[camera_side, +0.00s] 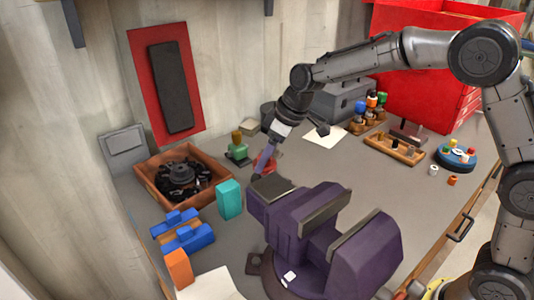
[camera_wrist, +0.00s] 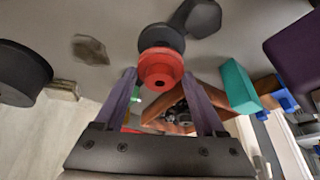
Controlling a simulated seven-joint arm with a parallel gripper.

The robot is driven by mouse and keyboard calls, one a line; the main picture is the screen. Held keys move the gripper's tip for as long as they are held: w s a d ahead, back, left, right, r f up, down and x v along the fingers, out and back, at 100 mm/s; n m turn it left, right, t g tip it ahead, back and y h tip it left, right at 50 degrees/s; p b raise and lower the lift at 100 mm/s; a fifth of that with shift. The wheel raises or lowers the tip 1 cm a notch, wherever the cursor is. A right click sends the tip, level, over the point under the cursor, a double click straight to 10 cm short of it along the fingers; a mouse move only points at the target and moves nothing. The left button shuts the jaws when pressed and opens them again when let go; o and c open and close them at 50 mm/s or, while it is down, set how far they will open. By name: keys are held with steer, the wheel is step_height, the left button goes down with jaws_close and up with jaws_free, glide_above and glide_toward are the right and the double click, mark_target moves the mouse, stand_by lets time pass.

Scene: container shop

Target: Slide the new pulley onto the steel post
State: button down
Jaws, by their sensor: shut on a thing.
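My gripper (camera_side: 261,162) points down over the middle of the bench, behind the purple vise. In the wrist view a dark grey disc (camera_wrist: 160,37) lies directly beyond the pulley, beside a dark rounded piece (camera_wrist: 198,17). I cannot tell whether they touch the pulley. I cannot make out the steel post in either view.
The purple vise (camera_side: 305,228) stands close in front. A wooden tray (camera_side: 152,166) with black parts, a teal block (camera_side: 229,200) and blue clamps (camera_side: 187,233) lie left. A wooden rack (camera_side: 395,148) and red cabinet (camera_side: 423,60) are right.

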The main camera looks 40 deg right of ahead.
steer(key=shift+f, duration=0.6)
stand_by(0.3)
jaws_free()
steer(key=shift+r, duration=3.5)
steer(key=shift+d, duration=0.1)
